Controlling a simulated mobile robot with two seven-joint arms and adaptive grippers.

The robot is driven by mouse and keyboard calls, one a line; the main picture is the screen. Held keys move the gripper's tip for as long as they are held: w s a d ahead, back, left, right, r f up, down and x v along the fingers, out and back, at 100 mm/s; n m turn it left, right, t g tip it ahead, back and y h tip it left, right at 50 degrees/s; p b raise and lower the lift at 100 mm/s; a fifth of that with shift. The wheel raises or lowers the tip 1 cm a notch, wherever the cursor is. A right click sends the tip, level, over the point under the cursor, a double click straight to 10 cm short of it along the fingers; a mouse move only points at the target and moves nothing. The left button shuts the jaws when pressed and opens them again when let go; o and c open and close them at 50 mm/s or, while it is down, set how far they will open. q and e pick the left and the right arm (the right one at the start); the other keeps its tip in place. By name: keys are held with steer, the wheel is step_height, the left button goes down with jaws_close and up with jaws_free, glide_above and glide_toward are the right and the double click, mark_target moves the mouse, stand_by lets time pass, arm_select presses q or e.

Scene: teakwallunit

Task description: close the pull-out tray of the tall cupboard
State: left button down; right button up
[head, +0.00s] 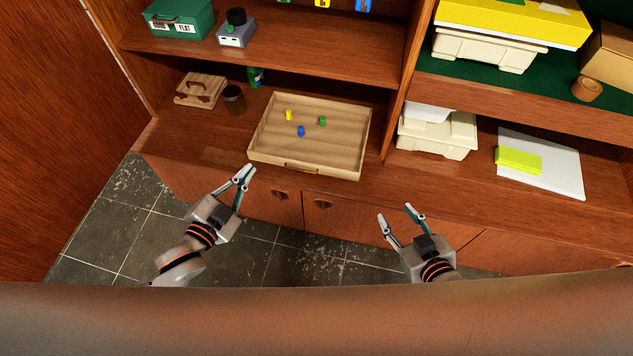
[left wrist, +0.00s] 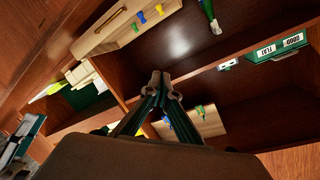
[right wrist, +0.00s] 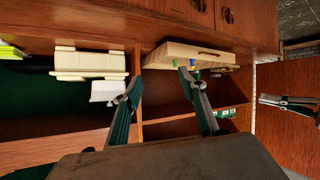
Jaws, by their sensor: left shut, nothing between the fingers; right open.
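My right gripper (head: 395,211) is open and empty, in front of the cabinet doors, right of the tray.
A dark cup (head: 233,98) and a wooden case (head: 201,90) stand left of the tray. A cream bin (head: 437,134) stands right, past a vertical divider. A green box (head: 180,18) is on the upper shelf. Tiled floor (head: 110,225) lies clear in front.

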arm_select(q)
steer(key=w+d+f+m+h+b, duration=0.2)
steer(key=d+f+m+h+b, duration=0.1)
steer(key=m+b, duration=0.15)
steer(key=m+g+h+b, duration=0.6)
steer(key=m+b, duration=0.4)
steer(key=m, duration=0.3)
glide_toward(329, 169)
steer(key=s+d, duration=0.1)
steer(key=d, duration=0.2)
steer(key=w, duration=0.1)
steer(key=w+d, duration=0.1)
steer(key=shift+w+d+f+n, duration=0.1)
steer(key=shift+w+d+n, duration=0.15)
steer(key=shift+w+d, duration=0.2)
steer(key=shift+w, duration=0.45)
arm_select(e)
steer(key=s+a+f+y, duration=0.1)
steer(key=a+f, duration=0.3)
steer(key=f, duration=0.6)
steer(key=shift+s+f+g, duration=0.25)
steer(key=shift+s+g, duration=0.15)
steer(key=shift+s, duration=0.15)
steer(key=shift+f, duration=0.1)
